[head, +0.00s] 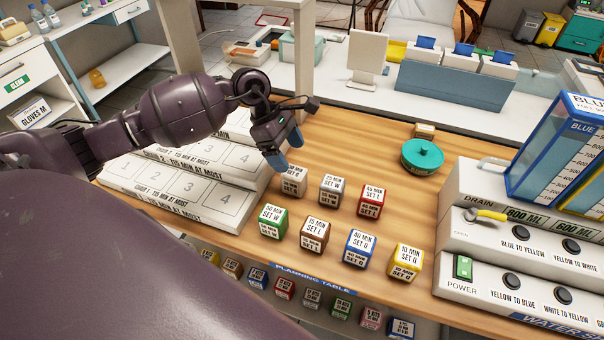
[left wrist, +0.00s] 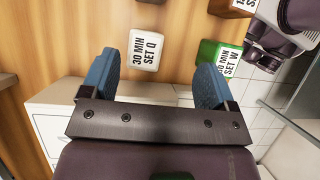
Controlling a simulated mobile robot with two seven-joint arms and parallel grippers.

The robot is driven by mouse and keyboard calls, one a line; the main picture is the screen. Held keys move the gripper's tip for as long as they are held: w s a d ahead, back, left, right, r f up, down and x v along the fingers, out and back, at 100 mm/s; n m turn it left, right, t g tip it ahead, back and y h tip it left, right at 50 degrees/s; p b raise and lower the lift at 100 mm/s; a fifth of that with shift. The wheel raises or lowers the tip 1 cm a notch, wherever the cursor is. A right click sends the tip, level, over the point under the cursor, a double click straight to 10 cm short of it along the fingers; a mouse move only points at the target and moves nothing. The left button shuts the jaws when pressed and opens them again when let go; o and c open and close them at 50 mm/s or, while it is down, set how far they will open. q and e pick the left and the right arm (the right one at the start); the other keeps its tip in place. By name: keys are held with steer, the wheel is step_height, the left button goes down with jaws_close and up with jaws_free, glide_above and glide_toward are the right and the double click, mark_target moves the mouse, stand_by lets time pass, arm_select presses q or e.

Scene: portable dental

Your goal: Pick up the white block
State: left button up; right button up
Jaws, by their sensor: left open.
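The white block (head: 292,182), a small cube, stands on the wooden table at the back left of the loose blocks. In the left wrist view the white block (left wrist: 147,48) reads "30 MIN SET Q" and lies just beyond my fingertips, between their lines, nearer the left finger. My left gripper (head: 284,152) is open and empty, with blue fingertips close to the block in the head view. In the left wrist view my left gripper (left wrist: 160,75) shows both fingers spread. My right gripper is not in view.
Beside it stand a grey block (head: 331,190), a red block (head: 370,201) and a green block (head: 272,222). Brown, blue and yellow blocks stand nearer the front edge. White stepped racks (head: 187,202) lie left, a teal round container (head: 422,157) and the control unit (head: 490,250) right.

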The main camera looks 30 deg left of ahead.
mark_target(296, 172)
arm_select(q)
steer(key=shift+w+a+r+y, duration=0.15)
steer(key=shift+w+a+y, duration=0.25)
steer(key=shift+a, duration=0.3)
steer(key=shift+f, duration=0.25)
steer(key=x, duration=0.5)
steer(key=shift+a, duration=0.1)
steer(key=shift+a+x, duration=0.2)
steer(key=shift+x, duration=1.05)
steer(key=shift+a+x, duration=0.2)
steer(key=shift+x, duration=1.1)
steer(key=shift+w+f, duration=0.1)
steer(key=shift+f, duration=0.05)
steer(key=c, duration=1)
steer(key=shift+c, duration=0.2)
